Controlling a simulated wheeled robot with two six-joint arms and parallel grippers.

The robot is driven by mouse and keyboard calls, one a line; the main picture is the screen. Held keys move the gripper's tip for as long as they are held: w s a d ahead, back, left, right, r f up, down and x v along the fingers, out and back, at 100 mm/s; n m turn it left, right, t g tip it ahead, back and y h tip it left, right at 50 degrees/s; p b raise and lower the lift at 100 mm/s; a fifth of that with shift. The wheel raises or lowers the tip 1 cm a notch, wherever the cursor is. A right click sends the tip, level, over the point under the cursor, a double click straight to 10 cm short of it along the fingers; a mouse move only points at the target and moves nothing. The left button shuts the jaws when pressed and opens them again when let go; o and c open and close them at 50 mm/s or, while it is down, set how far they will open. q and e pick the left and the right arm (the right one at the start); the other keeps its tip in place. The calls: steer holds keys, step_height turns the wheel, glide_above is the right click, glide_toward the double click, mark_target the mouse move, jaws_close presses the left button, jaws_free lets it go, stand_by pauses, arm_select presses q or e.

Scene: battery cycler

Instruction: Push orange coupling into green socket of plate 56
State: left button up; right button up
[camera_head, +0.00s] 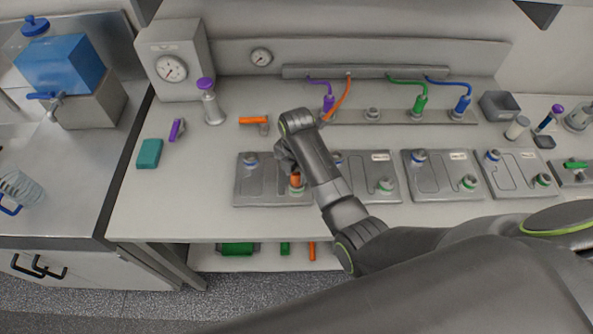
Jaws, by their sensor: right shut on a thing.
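The orange coupling (295,181) shows just below my right gripper (289,166), which is shut on it. It stands roughly upright at the green socket (297,190) of the leftmost grey plate (254,188). Its lower end meets the green ring in the picture; I cannot tell how deep it sits. My right wrist and forearm hide the plate's right edge and part of the orange hose (344,95). The plate's number cannot be read. My left gripper is not in view.
More plates (432,176) with blue and green sockets stand in a row to the right. Purple, green (420,102) and blue (462,103) couplings hang on hoses at the back rail. An orange-handled valve (254,121) stands behind the plate. The bench's left front is clear.

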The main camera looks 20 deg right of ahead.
steer(key=shift+f, duration=0.5)
stand_by(0.3)
steer(key=o, duration=1.7)
steer(key=shift+c, duration=0.2)
